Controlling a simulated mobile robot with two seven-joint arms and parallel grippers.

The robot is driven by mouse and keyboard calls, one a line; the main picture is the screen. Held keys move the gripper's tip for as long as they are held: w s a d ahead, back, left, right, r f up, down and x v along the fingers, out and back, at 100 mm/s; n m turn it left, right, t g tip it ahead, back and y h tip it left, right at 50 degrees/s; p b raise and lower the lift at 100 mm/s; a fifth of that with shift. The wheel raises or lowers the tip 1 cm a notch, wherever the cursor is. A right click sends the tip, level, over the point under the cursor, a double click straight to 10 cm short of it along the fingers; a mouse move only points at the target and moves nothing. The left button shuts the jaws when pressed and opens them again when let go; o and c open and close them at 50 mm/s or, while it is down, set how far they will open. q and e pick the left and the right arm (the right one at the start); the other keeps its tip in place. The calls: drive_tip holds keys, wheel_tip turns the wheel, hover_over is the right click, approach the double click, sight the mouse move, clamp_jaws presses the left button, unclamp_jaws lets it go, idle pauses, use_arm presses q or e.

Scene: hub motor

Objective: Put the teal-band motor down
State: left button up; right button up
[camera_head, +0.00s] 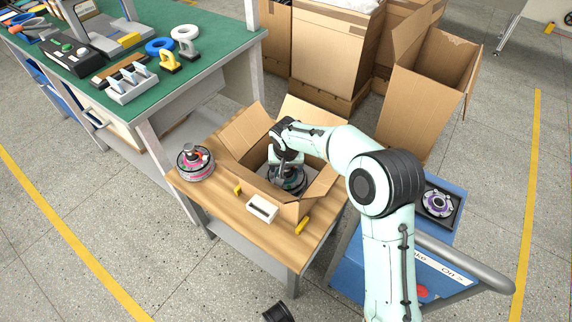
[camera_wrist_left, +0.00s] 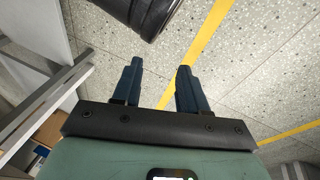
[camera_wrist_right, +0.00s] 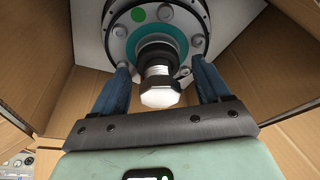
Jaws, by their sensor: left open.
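The teal-band motor (camera_wrist_right: 158,55) shows in the right wrist view, its shaft and big nut pointing at the camera between my fingers. In the head view the motor (camera_head: 289,181) is inside the open cardboard box (camera_head: 242,133), partly hidden by my right gripper (camera_head: 288,166). My left gripper (camera_wrist_left: 160,68) is open and empty above the floor.
The box stands on a wooden table (camera_head: 220,194) with a pink-banded motor (camera_head: 195,162) at its left and a small white holder (camera_head: 262,208) in front. Box flaps surround my right gripper.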

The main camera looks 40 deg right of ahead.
sight(286, 182)
drive_tip(key=shift+r, duration=0.3)
use_arm(q)
drive_tip(key=shift+g+h, duration=0.4)
drive_tip(key=shift+g, duration=0.3)
drive_tip(key=s+r+p, duration=0.1)
drive_tip(key=s+d+r+p, duration=0.1)
drive_tip(key=s, duration=0.1)
drive_tip(key=s+d+r+p, duration=0.1)
drive_tip(key=shift+s+d+r, duration=0.1)
drive_tip(key=shift+s+d, duration=0.1)
use_arm(e)
drive_tip(key=v, duration=1.1)
drive_tip(key=shift+r, duration=0.3)
drive_tip(key=shift+s+a, duration=0.1)
